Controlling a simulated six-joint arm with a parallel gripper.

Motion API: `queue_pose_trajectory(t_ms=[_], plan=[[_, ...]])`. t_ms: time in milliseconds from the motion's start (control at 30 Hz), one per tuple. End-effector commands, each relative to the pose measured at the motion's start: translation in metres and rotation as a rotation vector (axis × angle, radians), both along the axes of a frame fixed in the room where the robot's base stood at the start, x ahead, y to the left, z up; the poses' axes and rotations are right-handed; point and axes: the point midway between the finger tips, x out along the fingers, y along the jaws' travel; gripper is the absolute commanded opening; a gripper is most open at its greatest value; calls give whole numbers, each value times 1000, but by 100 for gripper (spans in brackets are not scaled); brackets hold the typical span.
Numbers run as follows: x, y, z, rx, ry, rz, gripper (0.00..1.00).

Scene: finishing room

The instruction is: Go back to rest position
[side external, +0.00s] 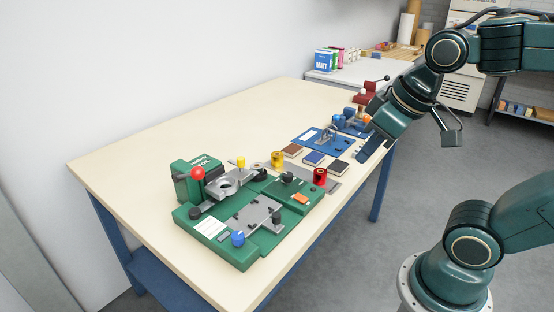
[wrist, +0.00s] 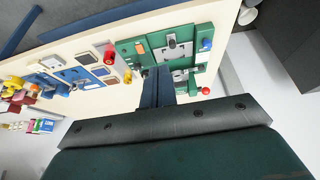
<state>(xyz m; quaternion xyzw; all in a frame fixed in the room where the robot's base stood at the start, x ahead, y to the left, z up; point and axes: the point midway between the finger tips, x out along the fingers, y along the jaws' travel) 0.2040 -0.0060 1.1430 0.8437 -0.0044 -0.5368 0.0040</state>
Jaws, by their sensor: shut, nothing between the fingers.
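My gripper (side external: 363,155) hangs at the table's right long edge in the side view, beside the small tiles. In the wrist view its two dark blue fingers (wrist: 158,72) lie together with nothing between them, in front of the green fixture. My arm reaches down from the upper right. The green fixture (side external: 245,254) stands on the near end of the table, with red, yellow and blue knobs; it also shows in the wrist view (wrist: 134,57).
The cream table (side external: 150,155) is clear along its left side. Red and yellow cylinders (side external: 319,177) (side external: 277,159), small tiles (side external: 314,158) and a blue fixture (side external: 312,139) stand near the gripper. Boxes (side external: 326,62) sit on a white bench behind. Grey floor lies to the right.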

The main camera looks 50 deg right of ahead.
Motion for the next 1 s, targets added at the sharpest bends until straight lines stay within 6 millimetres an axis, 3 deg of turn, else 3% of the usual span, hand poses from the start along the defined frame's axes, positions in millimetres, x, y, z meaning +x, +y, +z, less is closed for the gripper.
queue_pose_trajectory(t_ms=[300, 1000], plan=[[-24, 6, 1, 11, -53, 3, 0], [-25, 6, 1, 12, -54, 4, 0]])
